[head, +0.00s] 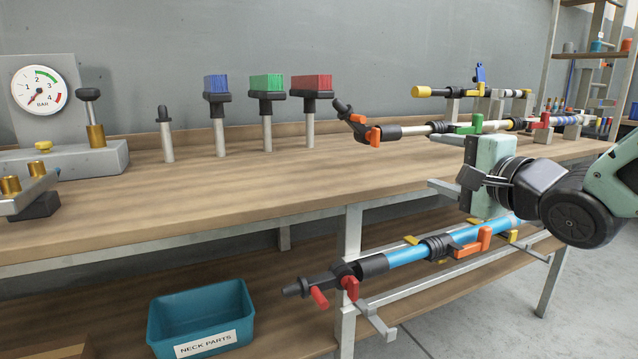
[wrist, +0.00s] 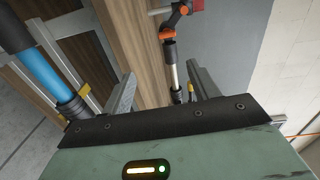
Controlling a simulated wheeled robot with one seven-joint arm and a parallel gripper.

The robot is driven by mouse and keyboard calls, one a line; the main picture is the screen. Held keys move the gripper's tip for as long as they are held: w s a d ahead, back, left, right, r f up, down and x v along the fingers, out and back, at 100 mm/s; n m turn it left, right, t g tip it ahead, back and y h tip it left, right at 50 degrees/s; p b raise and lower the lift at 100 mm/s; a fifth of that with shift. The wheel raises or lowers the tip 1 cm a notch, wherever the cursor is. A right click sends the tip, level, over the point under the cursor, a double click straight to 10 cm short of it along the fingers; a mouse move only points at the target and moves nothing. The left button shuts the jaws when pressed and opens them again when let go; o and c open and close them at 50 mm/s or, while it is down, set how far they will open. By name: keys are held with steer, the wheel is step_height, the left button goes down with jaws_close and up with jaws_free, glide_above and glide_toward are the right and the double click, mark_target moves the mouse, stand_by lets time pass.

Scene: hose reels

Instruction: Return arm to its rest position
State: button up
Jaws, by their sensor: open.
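My gripper (wrist: 162,92) is open in the wrist view, its two grey fingers spread wide with nothing held between them. In the head view, my arm (head: 575,212) reaches in from the right edge, with its pale green hand (head: 490,160) in front of the workbench's front edge. The hand is above the blue lance (head: 410,253) on the lower rack and in front of the upper lance (head: 415,130). No rest position is marked in view.
The wooden workbench (head: 230,190) bears a pressure gauge (head: 38,90) and posts with blue (head: 216,84), green (head: 266,82) and red (head: 312,82) blocks. A teal bin (head: 200,312) labelled NECK PARTS sits on the lower shelf. Open floor (head: 480,325) lies at the lower right.

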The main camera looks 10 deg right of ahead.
steer(key=s+a+f+n+g+h, duration=0.1)
steer(key=s+a+f+n+g, duration=0.35)
steer(key=f, duration=0.25)
steer(key=s+a+f+n+g+h, duration=0.1)
steer(key=s+a+f+n+g, duration=0.3)
steer(key=f+n, duration=0.25)
steer(key=s+a+f+n+g+h, duration=0.1)
steer(key=s+a+f+n+g, duration=0.25)
steer(key=s, duration=0.55)
steer(key=s+f+n+g+h, duration=0.25)
steer(key=s+n+g, duration=0.25)
steer(key=s+n, duration=0.3)
step_height(320, 180, up, 29)
steer(key=p, duration=3)
steer(key=shift+s+m+y, duration=0.35)
steer(key=shift+s, duration=0.05)
